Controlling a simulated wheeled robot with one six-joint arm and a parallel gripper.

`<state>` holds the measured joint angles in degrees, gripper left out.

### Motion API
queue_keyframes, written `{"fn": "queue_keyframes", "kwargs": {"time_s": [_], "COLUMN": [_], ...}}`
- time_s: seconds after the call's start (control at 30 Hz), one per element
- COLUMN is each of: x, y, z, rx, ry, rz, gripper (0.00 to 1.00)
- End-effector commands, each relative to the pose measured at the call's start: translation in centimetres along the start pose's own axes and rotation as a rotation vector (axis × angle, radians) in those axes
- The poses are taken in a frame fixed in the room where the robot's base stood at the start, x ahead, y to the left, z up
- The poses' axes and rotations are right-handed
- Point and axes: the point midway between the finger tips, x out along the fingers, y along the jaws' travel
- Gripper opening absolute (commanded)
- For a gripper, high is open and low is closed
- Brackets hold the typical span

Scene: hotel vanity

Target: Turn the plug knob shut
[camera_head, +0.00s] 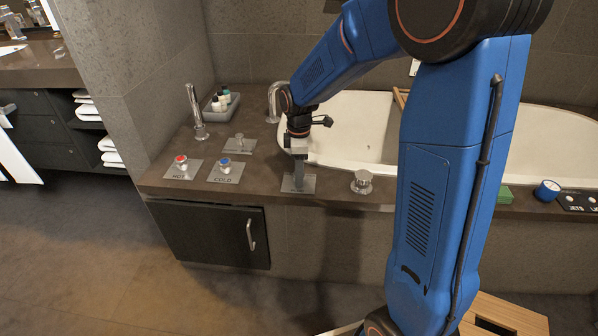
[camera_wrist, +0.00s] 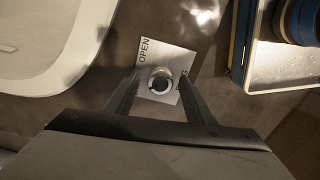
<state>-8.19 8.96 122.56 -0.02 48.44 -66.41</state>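The plug knob (camera_wrist: 160,82) is a round chrome knob on a pale square plate. The plate (camera_wrist: 152,57) is marked OPEN along one edge, and a second word is partly hidden by a finger. In the wrist view, my gripper (camera_wrist: 159,78) is open, with one finger on each side of the knob; I cannot tell whether either finger touches it. In the head view, my gripper (camera_head: 299,174) points down over the plate (camera_head: 309,184) at the counter's front edge and hides the knob.
A chrome knob (camera_head: 361,182) stands close to the right of the plate. HOT (camera_head: 181,163) and COLD (camera_head: 225,166) knobs are to the left. The bathtub (camera_head: 350,128) lies behind. A tall spout (camera_head: 195,110) and a bottle tray (camera_head: 233,103) stand at the back left.

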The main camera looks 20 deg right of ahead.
Motion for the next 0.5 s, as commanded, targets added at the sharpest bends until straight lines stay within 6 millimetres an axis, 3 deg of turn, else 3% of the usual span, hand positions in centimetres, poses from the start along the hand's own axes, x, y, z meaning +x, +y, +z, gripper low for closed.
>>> {"fn": "queue_keyframes", "kwargs": {"time_s": [0.27, 0.5], "x": [-0.8, -4.7], "y": [0.0, 0.1], "z": [0.0, 0.0], "rx": [0.0, 0.0], "ry": [0.0, 0.002], "rz": [0.0, 0.004], "gripper": [0.49, 0.49]}}
